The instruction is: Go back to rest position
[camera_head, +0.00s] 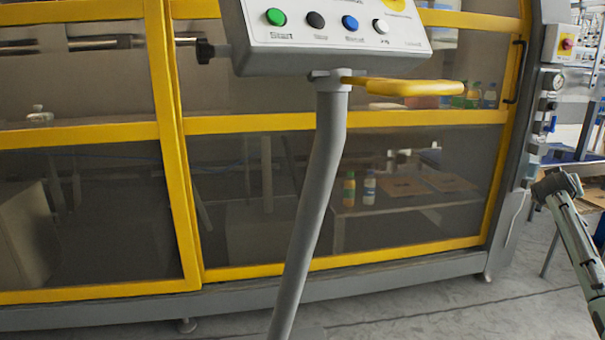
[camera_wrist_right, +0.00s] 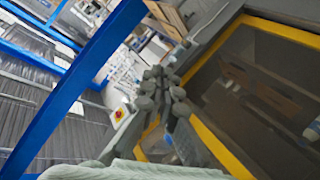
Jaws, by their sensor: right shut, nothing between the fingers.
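My right gripper (camera_wrist_right: 160,78) shows in the right wrist view, its dark fingers together with nothing between them. It points toward a blurred background beside the yellow-framed machine. In the head view, part of my right arm (camera_head: 577,225) comes in at the right edge, in front of the floor to the right of the machine. My left arm and gripper are not in the head view. The control panel (camera_head: 335,38) stands on a bent grey post in front of the machine, with green, black, blue and white buttons, apart from my right arm.
The case packer (camera_head: 165,150) with yellow-framed windows fills most of the head view. Its yellow handle bar (camera_head: 405,88) extends right from the post. A blue frame post (camera_wrist_right: 85,85) crosses the right wrist view. Bare floor (camera_head: 420,315) shows at the bottom right.

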